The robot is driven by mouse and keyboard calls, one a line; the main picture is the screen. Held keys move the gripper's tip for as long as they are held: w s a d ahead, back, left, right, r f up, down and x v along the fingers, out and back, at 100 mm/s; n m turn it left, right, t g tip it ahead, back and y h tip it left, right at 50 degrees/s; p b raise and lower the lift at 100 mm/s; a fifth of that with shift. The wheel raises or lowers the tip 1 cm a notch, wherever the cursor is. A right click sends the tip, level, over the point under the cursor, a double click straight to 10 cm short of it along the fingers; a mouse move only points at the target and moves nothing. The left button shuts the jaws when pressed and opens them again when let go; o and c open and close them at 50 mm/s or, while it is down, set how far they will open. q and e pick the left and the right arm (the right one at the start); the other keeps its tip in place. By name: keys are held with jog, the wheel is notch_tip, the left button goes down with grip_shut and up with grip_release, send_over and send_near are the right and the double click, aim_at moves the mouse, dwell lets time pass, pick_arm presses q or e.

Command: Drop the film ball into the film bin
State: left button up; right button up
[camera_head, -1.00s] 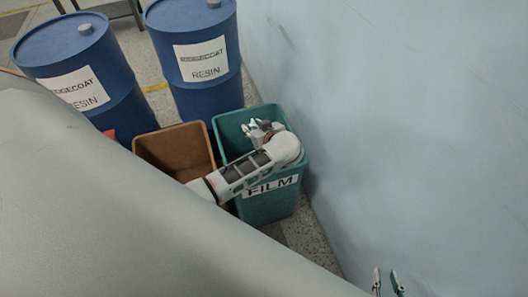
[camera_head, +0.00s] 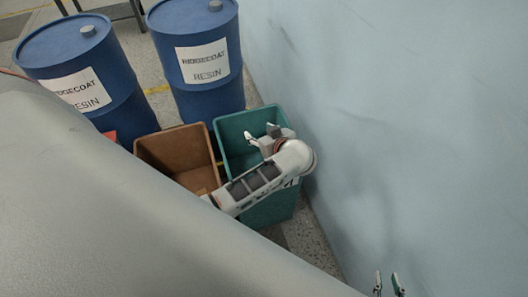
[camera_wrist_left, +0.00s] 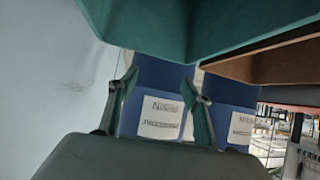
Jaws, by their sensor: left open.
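The film bin (camera_head: 232,130) is a teal open bin standing next to the wall; my left arm covers most of its FILM label. In the left wrist view, which looks upside down, a teal bin wall (camera_wrist_left: 190,25) fills the top. My left gripper (camera_head: 262,136) is over the bin's opening, fingers spread. The wrist view shows both fingers (camera_wrist_left: 163,97) apart with nothing visible between them. My right gripper (camera_head: 388,284) shows only its fingertips at the bottom edge, apart and empty. I see no film ball in either view; the arm hides part of the bin's inside.
A brown bin (camera_head: 175,150) stands left of the film bin. Two blue resin drums (camera_head: 85,65) (camera_head: 196,95) stand behind. A pale blue wall (camera_head: 420,120) rises close on the right. A large smooth grey surface (camera_head: 110,215) fills the lower left.

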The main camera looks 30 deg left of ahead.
pick_arm(q)
jog(key=v, duration=0.6)
jog(key=shift+d+r, duration=0.15)
jog(key=shift+s, duration=0.1)
